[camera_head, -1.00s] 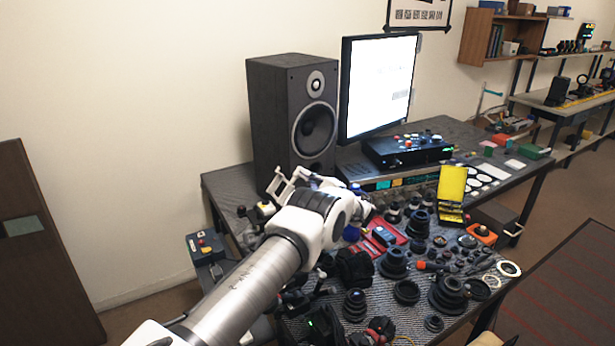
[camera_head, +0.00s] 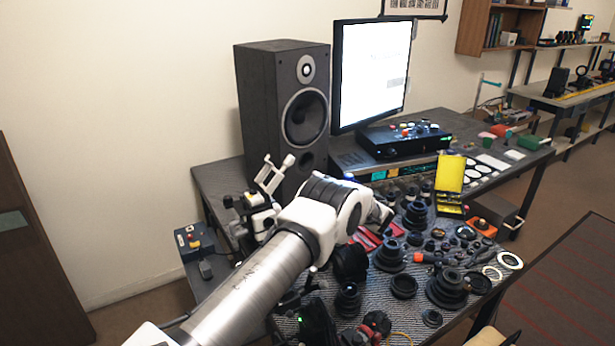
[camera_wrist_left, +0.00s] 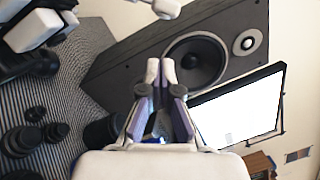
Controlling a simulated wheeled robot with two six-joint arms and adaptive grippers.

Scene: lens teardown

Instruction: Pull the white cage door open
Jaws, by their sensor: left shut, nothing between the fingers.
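A white open frame (camera_head: 268,174), which looks like the cage door, stands tilted at the left of the bench in front of the speaker. A white rod with a rounded end (camera_head: 288,160) sticks out from it. A white rod end (camera_wrist_left: 165,9) also shows at the top edge of the left wrist view, apart from the fingers. My left gripper (camera_wrist_left: 161,70) is shut and empty, pointing towards the speaker. My right gripper is not in view.
A tall dark speaker (camera_head: 255,120) and a monitor (camera_head: 375,75) stand behind my arm. Several black lens parts (camera_head: 447,288) crowd the bench. A small box with buttons (camera_head: 193,242) sits at the left edge.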

